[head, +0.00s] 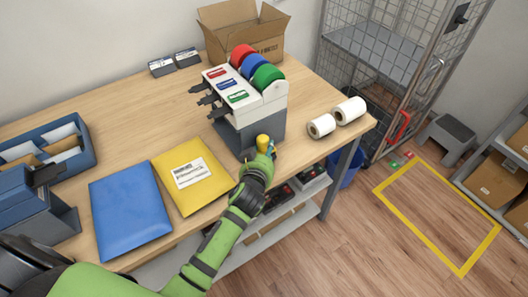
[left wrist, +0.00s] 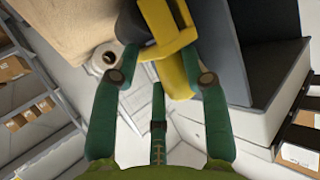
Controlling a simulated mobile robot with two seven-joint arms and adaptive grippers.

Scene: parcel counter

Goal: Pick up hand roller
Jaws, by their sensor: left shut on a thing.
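The hand roller (head: 263,141) shows as a small yellow piece at the front edge of the counter, just in front of the tape dispenser's grey base. My left gripper (head: 265,155) is shut on it, and its green fingers hide the lower part. In the left wrist view, the yellow hand roller (left wrist: 176,48) lies between the fingertips of my left gripper (left wrist: 160,58), with a dark part beside it. Whether it still touches the counter is unclear. My right gripper is not in view.
The tape dispenser (head: 243,95) with red, blue and green rolls stands right behind. A yellow envelope (head: 191,175) and a blue one (head: 129,208) lie left. A cardboard box (head: 243,31) stands at the back.

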